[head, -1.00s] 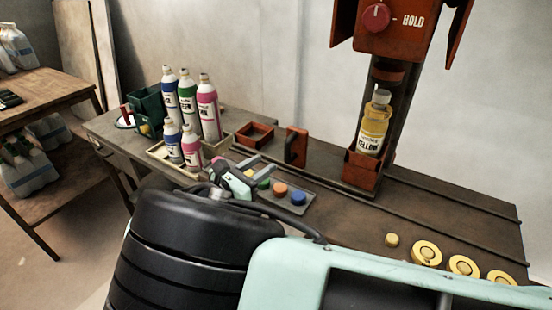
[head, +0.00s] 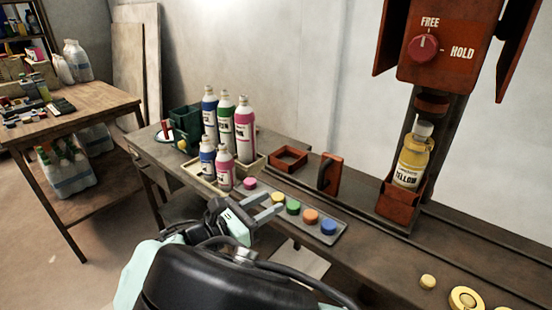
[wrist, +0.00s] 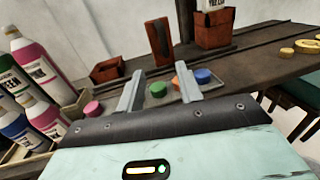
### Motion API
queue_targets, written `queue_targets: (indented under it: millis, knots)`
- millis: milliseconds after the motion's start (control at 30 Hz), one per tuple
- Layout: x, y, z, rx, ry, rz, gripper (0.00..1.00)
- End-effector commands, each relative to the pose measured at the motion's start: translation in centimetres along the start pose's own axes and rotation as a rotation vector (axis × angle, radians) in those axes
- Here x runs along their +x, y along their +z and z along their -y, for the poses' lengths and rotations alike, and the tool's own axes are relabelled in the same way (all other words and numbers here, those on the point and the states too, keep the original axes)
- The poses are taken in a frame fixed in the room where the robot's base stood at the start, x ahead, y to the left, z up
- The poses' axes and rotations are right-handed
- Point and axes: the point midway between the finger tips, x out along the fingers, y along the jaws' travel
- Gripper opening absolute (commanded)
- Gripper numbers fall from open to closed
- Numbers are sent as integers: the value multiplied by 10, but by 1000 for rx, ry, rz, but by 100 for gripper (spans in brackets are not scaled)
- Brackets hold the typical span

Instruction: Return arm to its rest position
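My gripper (head: 279,203) is near the front edge of the bench, left of a grey tray of colored caps. Its fingers are apart with nothing held between them. In the wrist view the two fingers of my gripper (wrist: 161,90) are spread, and a green cap (wrist: 157,90) shows beyond the gap. My black arm link (head: 225,275) fills the lower middle of the head view and hides part of the bench's front.
Several bottles (head: 244,130) stand at the bench's left. The yellow bottle (head: 412,160) sits upright in a red holder (head: 401,205) below a red dial (head: 423,48). The grey tray (head: 338,237) holds several caps. A wooden table (head: 85,100) stands at left.

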Motion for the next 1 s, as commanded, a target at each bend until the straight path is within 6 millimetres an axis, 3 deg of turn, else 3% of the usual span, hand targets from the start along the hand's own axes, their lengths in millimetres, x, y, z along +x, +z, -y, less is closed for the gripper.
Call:
queue_targets:
  millis: [167, 300, 433, 667, 1000]
  knots:
    - [24, 0, 16, 28, -81, -111, 36]
    - [56, -5, 56, 113, -253, -355, 36]
    - [64, -5, 100, 233, -434, -594, 36]
    - [43, 23, 166, 489, -729, -929, 36]
    - [-4, 90, 256, 939, -1096, -1203, 36]
